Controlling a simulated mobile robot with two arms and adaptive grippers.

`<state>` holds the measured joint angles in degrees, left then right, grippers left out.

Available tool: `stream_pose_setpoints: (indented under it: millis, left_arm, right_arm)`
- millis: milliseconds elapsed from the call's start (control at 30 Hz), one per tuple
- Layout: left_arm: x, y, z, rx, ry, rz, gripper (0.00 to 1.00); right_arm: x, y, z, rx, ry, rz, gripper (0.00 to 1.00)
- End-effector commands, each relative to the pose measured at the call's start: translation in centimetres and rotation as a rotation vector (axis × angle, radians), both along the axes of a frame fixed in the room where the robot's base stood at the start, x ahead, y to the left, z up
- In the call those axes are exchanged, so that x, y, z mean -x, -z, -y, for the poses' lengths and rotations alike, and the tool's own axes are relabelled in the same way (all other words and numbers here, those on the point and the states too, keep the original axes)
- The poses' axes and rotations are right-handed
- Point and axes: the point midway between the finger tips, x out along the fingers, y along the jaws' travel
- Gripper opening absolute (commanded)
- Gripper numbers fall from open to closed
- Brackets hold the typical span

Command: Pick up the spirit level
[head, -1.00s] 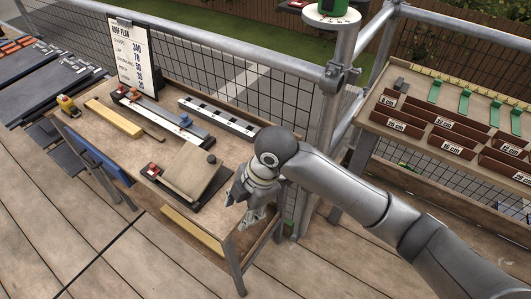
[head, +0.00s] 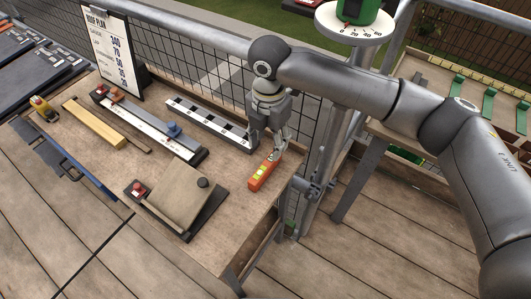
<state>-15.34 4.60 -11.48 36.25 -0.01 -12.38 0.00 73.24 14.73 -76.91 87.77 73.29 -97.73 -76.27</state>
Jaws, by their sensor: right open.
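The spirit level (head: 264,172) is a short orange bar with yellow-green vials. It lies on the wooden workbench (head: 215,245) near its right edge, in the head view. My right gripper (head: 266,150) points down at the far end of the level, with its fingers apart. From this angle I cannot tell whether the fingers touch the level or stand just above it. My left gripper is not in view.
A black-and-white marked bar (head: 208,124) lies just left of my right gripper. A long rail tool (head: 150,125), a timber strip (head: 95,122) and a board device (head: 178,200) share the bench. A scaffold post and mesh fence stand close behind.

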Motion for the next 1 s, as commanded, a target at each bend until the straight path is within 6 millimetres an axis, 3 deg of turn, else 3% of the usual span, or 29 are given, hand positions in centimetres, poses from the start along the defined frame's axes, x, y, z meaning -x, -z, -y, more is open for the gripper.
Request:
stream_pose_setpoints:
  millis: [200,400,533,800,1000]
  left_arm:
    - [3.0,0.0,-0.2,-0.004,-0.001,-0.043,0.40]
    - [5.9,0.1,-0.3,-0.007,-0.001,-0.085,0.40]
    - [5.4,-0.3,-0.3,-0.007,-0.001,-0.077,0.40]
    - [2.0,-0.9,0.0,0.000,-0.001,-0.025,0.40]
    - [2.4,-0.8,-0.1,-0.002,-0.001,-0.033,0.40]
  right_arm:
    - [0.1,3.5,0.0,0.002,0.002,-0.004,0.48]
    - [0.1,5.2,0.0,0.000,0.001,-0.001,0.48]
    - [0.1,6.6,-0.2,0.001,0.001,-0.003,0.48]
    - [0.1,10.0,-0.4,0.001,0.001,-0.001,0.48]
    - [0.1,10.3,-0.4,-0.001,0.001,0.001,0.48]
